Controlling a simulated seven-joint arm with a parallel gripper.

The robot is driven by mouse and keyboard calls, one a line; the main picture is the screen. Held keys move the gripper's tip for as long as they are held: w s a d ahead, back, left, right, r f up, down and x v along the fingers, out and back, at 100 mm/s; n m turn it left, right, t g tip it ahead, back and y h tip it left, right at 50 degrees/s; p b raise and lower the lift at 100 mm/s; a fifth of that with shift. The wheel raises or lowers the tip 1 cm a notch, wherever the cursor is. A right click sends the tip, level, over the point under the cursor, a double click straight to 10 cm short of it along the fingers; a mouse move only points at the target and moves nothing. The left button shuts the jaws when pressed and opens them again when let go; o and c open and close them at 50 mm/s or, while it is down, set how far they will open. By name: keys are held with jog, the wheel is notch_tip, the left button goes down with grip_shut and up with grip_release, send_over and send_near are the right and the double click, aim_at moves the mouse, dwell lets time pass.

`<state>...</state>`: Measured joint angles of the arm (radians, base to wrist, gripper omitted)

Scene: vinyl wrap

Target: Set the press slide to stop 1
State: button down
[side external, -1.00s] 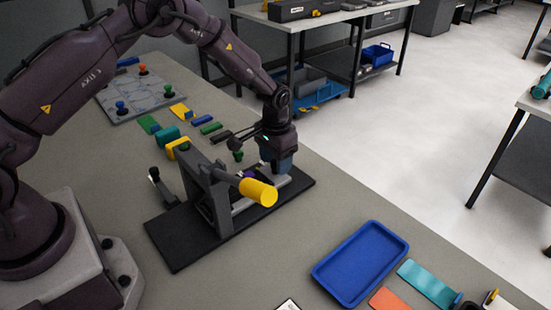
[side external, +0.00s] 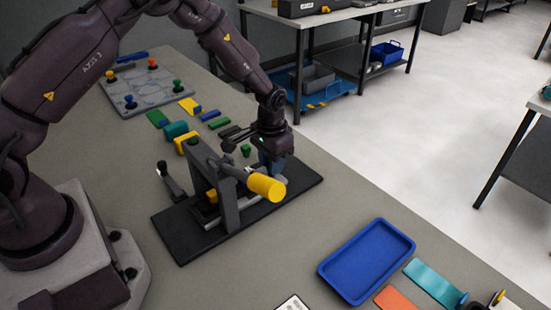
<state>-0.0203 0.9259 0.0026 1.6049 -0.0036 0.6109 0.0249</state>
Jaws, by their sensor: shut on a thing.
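The press stands on a dark base plate (side external: 185,247), with a grey upright frame (side external: 228,205) and a yellow cylindrical handle (side external: 266,187) sticking out to the right. A pale grey slide (side external: 250,200) runs low through the frame. A small yellow piece (side external: 212,196) shows inside the frame. My gripper (side external: 273,176) is low at the right end of the slide, behind the yellow handle, and is shut on the slide. The handle and frame hide part of the fingertips and grip. I cannot read any stop marks.
A blue tray (side external: 340,291) lies front right, beside teal (side external: 435,283) and orange (side external: 396,300) strips. Several coloured blocks and a grey board with knobs (side external: 150,92) lie behind the press. A small black lever (side external: 171,180) stands left of it.

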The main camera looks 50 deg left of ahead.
jog(key=c, duration=0.9)
grip_release()
notch_tip(320, 180, up, 13)
jog(key=shift+r, duration=0.1)
jog(key=s+r+t, duration=0.2)
jog(key=s+r, duration=0.3)
jog(key=s, duration=0.3)
jog(key=s+r+t, duration=0.1)
jog(key=s+r, duration=0.5)
jog(key=s, duration=0.3)
jog(key=s+d+r+t, duration=0.1)
jog(key=s+r+t, duration=0.1)
jog(key=s+r, duration=0.4)
jog(key=shift+s+r+t, duration=0.1)
jog(key=shift+s+t, duration=0.2)
jog(key=shift+s, duration=0.95)
